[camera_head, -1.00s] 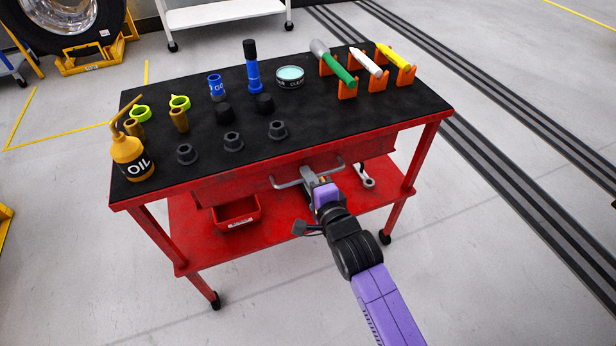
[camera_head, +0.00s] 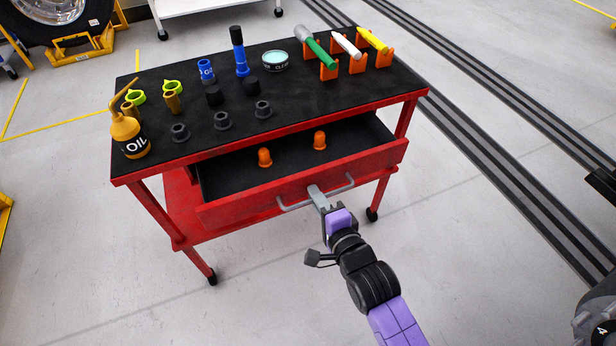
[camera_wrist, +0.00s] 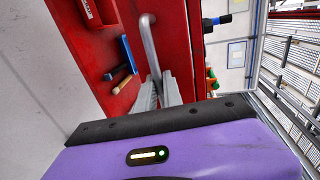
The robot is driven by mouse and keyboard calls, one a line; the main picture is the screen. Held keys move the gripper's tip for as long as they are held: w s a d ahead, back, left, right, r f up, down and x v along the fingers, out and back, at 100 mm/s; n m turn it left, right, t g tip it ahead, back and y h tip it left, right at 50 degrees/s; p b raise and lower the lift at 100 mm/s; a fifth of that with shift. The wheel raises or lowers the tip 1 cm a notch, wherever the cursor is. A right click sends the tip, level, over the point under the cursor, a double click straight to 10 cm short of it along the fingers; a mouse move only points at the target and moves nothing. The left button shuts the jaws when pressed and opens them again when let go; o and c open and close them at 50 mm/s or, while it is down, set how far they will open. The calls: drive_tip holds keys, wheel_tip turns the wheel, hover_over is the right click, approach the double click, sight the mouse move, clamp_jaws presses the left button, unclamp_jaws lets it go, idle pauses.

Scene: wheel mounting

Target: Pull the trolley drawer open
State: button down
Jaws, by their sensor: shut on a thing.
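The red trolley drawer (camera_head: 240,208) stands open under the black trolley top (camera_head: 290,103). Its dark inside shows, with two orange pieces in it, a left one (camera_head: 265,158) and a right one (camera_head: 320,140). My gripper (camera_head: 319,200) is shut on the middle of the grey drawer handle (camera_head: 345,182). In the wrist view the handle (camera_wrist: 149,45) runs between my gripper's fingers (camera_wrist: 158,92). The fingers hide the middle of the handle.
Open floor (camera_head: 480,240) lies in front and to the right.

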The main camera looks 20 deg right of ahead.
drive_tip(key=f+p+v, duration=0.1)
drive_tip(key=v, duration=0.6)
drive_tip(key=shift+s+f+p, duration=0.25)
drive_tip(key=shift+s+p, duration=0.05)
drive_tip(key=shift+s, duration=0.05)
drive_tip(key=c, duration=1.8)
unclamp_jaws()
drive_tip(key=v, duration=0.7)
drive_tip(key=shift+s, duration=0.35)
